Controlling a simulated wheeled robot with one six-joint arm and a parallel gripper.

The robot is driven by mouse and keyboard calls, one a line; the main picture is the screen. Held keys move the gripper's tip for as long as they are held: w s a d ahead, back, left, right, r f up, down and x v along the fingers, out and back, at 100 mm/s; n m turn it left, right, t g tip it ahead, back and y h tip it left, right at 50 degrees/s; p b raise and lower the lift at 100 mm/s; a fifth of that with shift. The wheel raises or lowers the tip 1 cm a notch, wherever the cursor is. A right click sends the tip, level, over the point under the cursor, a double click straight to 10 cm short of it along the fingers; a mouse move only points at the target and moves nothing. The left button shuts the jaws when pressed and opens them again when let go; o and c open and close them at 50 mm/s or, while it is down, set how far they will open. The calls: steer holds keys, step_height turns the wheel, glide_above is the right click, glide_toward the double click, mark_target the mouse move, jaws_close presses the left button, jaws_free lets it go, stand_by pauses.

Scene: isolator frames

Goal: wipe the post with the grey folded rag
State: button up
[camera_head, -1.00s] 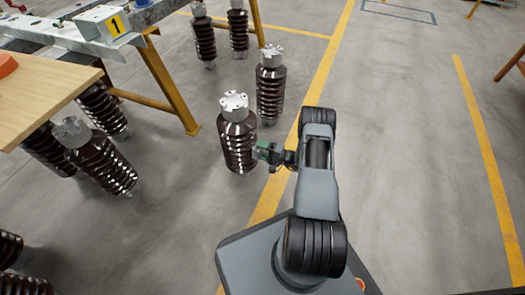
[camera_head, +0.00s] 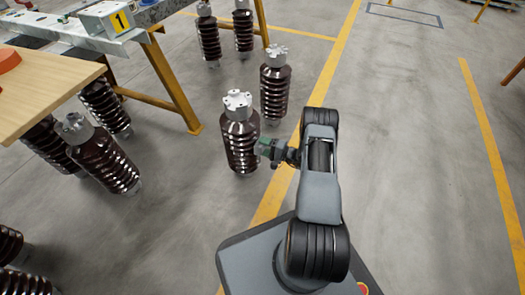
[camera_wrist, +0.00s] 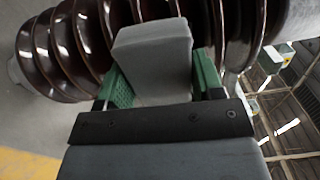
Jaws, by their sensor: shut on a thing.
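The post (camera_head: 240,137) is a dark brown, glossy ribbed insulator with a pale metal cap, standing upright on the floor left of my arm. Its ribs fill the top of the wrist view (camera_wrist: 62,52). My gripper (camera_head: 265,148) is at the right side of the post, around mid-height. In the wrist view its green fingers (camera_wrist: 160,85) are shut on the grey folded rag (camera_wrist: 152,48), a blocky pad. The rag's far end is up against or very close to the ribs; the contact itself is hidden.
A similar insulator (camera_head: 275,88) stands just behind the post, and several more stand to the left and back. A wooden tabletop (camera_head: 40,90) and a yellow-legged metal bench (camera_head: 172,82) are at left. The floor at right is clear.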

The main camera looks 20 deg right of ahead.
steer(key=shift+w+d, duration=0.75)
steer(key=shift+d, duration=0.1)
steer(key=shift+w, duration=0.15)
steer(key=shift+a, duration=0.15)
steer(key=shift+s+a+r+p, duration=0.1)
steer(key=shift+s+a+p, duration=0.3)
steer(key=shift+s+a, duration=0.9)
steer(key=shift+a, duration=0.35)
steer(key=shift+c, duration=0.2)
